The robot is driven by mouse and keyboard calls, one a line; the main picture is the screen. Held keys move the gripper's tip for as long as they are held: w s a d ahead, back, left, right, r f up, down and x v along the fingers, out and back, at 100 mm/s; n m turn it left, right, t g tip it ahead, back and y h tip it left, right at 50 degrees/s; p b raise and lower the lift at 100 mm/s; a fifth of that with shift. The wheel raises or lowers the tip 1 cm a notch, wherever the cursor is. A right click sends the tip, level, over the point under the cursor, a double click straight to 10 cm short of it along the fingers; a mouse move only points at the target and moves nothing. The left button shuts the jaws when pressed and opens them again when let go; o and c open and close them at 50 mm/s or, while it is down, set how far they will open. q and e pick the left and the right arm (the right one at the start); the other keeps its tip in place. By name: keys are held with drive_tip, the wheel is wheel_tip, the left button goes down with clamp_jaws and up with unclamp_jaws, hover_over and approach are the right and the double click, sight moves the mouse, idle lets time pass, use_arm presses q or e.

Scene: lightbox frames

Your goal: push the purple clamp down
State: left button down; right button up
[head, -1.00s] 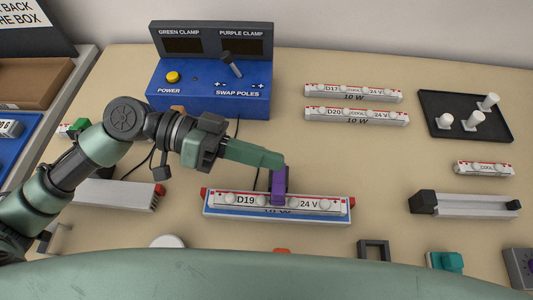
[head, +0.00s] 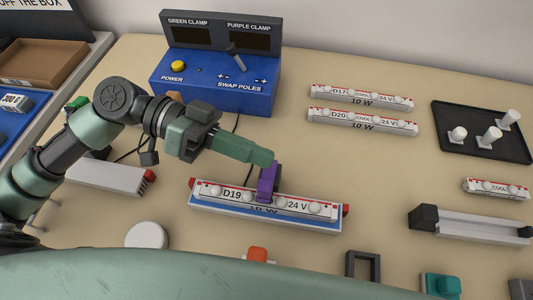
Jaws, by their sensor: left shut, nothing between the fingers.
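The purple clamp (head: 267,183) stands at the middle of the D19 light bar (head: 235,194), on its upper side. The bar sits on a blue-and-white holder (head: 213,211) with red ends. My left gripper (head: 271,158) is shut and empty, its green fingers reaching from the left to the top of the purple clamp. The fingertips appear to touch or nearly touch the clamp's top. How far down the clamp sits is hard to tell. My right gripper is not in view.
A blue power box (head: 215,85) with a switch stands behind. Light bars D17 (head: 361,97) and D20 (head: 362,122) lie at the back right, near a black tray (head: 475,148) with white pegs. An orange-topped part (head: 258,255) and a dark frame (head: 363,264) lie in front.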

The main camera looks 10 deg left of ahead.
use_arm(q)
wheel_tip(320, 180, up, 20)
drive_tip(key=p, duration=0.1)
drive_tip(key=shift+a+p, duration=0.3)
drive_tip(key=shift+a, duration=0.1)
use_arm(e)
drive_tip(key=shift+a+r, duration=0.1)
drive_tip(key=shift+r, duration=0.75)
